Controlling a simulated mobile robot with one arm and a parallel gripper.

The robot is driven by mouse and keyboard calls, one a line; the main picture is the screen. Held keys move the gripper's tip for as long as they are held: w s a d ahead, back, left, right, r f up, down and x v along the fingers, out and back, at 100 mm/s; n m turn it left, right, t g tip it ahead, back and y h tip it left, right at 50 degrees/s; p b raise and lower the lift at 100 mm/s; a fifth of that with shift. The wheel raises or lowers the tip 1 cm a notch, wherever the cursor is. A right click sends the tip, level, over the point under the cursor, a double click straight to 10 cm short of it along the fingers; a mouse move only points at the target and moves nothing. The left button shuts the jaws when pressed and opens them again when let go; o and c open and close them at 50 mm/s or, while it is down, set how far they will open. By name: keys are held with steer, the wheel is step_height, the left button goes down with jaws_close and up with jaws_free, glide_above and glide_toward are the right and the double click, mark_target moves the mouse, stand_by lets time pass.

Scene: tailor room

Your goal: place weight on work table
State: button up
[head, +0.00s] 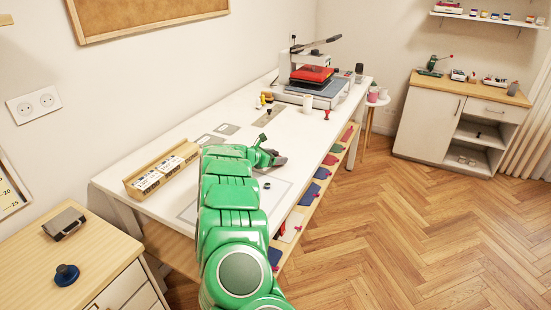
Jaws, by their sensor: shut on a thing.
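My gripper (271,152) is over the white work table (200,135), near its right edge, at the end of my green arm. It is shut on a small dark grey thing (278,160), which I take to be the weight. The arm and fingers partly hide it, so its full shape is unclear. I cannot tell whether it touches the tabletop or is just above it.
A wooden tray with white boxes (160,172) stands on the table's left. A small dark round thing (267,185) lies near the front edge. A heat press (310,75) stands at the far end. A blue knobbed thing (66,275) sits on the wooden cabinet (100,255).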

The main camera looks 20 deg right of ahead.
steer(key=shift+f, duration=0.2)
steer(key=shift+f, duration=0.1)
steer(key=o, duration=1.4)
steer(key=shift+c, duration=0.2)
steer(key=v, duration=1.2)
steer(key=shift+w+r, duration=0.1)
steer(key=shift+r, duration=0.1)
